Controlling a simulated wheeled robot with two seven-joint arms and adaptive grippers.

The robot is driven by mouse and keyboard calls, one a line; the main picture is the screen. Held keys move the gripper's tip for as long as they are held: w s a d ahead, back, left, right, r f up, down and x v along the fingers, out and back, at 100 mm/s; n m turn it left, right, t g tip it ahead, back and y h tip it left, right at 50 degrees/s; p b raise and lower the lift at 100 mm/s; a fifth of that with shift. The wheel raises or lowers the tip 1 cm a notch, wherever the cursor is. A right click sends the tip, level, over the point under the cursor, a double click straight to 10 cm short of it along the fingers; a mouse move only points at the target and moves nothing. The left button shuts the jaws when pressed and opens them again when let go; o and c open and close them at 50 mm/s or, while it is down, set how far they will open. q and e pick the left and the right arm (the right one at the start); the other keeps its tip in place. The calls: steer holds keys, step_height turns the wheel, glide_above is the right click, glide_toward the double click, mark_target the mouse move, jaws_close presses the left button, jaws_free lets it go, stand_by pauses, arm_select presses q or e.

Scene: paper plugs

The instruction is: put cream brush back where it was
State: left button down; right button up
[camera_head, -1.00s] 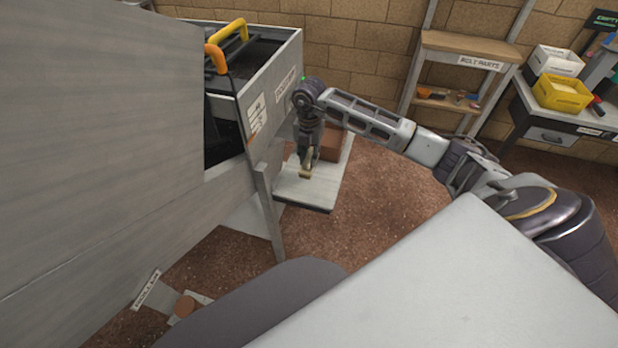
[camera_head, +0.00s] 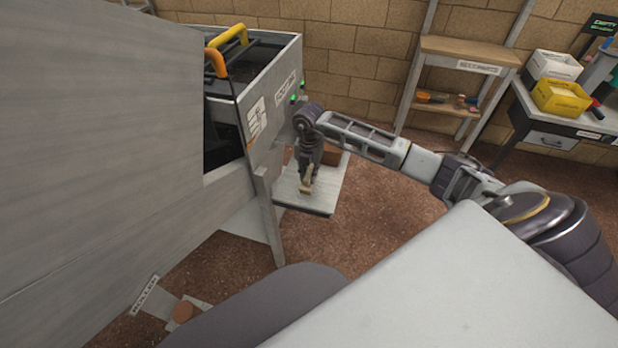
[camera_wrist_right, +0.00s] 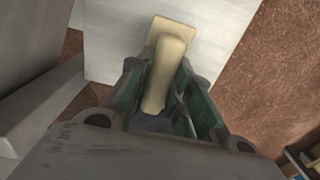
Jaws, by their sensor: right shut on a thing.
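The cream brush (camera_wrist_right: 168,72) is between the fingers of my right gripper (camera_wrist_right: 158,95) in the right wrist view, its handle running in between the green-lined pads. In the head view the brush (camera_head: 307,186) shows as a small pale piece below my right gripper (camera_head: 308,172). The gripper is shut on it, over a pale low shelf (camera_head: 325,200) beside the grey machine. I cannot tell whether the brush touches the shelf. My left gripper is not in view.
The large grey machine (camera_head: 100,130) with yellow and orange handles (camera_head: 232,35) fills the left. A wooden rack (camera_head: 468,50) and a bench with a yellow bin (camera_head: 561,96) stand right. Brown floor (camera_head: 385,215) is open.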

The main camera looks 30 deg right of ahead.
step_height(320, 180, down, 2)
steer(key=shift+f, duration=0.2)
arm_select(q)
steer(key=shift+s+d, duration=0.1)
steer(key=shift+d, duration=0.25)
arm_select(e)
steer(key=shift+f, duration=0.15)
